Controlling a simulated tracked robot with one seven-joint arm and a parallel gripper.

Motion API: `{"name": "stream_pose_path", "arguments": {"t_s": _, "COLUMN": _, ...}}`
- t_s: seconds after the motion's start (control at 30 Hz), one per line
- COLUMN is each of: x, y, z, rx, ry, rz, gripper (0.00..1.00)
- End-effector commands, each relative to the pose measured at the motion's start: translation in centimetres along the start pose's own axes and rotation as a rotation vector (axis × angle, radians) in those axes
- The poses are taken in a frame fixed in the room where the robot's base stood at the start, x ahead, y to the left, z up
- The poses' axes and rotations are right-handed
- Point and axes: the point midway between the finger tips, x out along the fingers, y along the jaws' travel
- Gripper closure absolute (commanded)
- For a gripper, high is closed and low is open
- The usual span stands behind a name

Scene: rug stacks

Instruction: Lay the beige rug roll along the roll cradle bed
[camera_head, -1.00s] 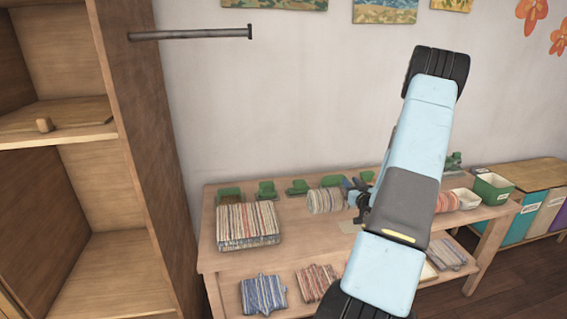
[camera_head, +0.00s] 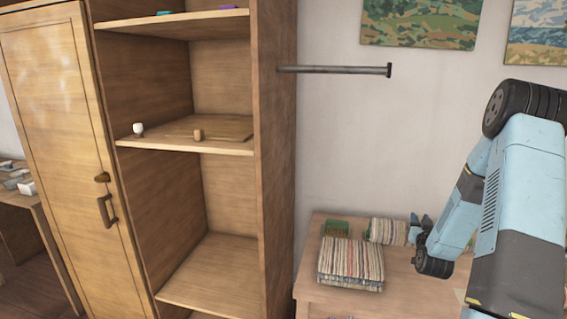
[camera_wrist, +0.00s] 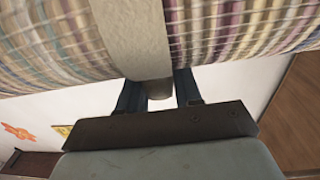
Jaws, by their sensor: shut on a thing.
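A pale, cream-and-multicolour striped rug roll (camera_head: 387,231) is held by my gripper (camera_head: 416,230) above the back of the table, behind and right of the folded rug stack. In the wrist view, the striped roll (camera_wrist: 235,25) fills the top, with a plain beige band (camera_wrist: 135,35) around it. My gripper's fingers (camera_wrist: 158,90) are shut at this band. I cannot pick out the roll cradle for certain; a green object (camera_head: 335,228) stands at the table's back left, and my arm hides much of the table's right side.
A folded striped rug stack (camera_head: 350,262) lies on the table (camera_head: 318,293). A tall wooden cabinet (camera_head: 275,180) with open shelves stands close on the left. A dark rod (camera_head: 335,69) sticks out from its side above the table. The wall between rod and table is clear.

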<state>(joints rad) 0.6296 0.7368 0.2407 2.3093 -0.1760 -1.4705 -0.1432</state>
Motion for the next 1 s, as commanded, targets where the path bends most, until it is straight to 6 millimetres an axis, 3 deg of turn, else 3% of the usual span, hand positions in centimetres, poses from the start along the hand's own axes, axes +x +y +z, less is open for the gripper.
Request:
{"name": "stream_pose_path", "arguments": {"t_s": 0.03, "x": 0.3, "y": -1.8, "z": -0.3, "rx": 0.001, "ry": 0.005, "rz": -0.006, "gripper": 1.00}}
{"name": "stream_pose_path", "arguments": {"t_s": 0.27, "x": 0.6, "y": -8.4, "z": -1.1, "rx": 0.004, "ry": 0.003, "rz": 0.001, "gripper": 1.00}}
{"name": "stream_pose_path", "arguments": {"t_s": 0.6, "x": -0.8, "y": -18.0, "z": -2.0, "rx": 0.006, "ry": -0.011, "rz": 0.010, "gripper": 1.00}}
{"name": "stream_pose_path", "arguments": {"t_s": 0.8, "x": -2.2, "y": -22.2, "z": -2.4, "rx": 0.006, "ry": -0.023, "rz": 0.016, "gripper": 1.00}}
{"name": "stream_pose_path", "arguments": {"t_s": 1.0, "x": -3.1, "y": -24.3, "z": -2.6, "rx": 0.004, "ry": -0.031, "rz": 0.020, "gripper": 1.00}}
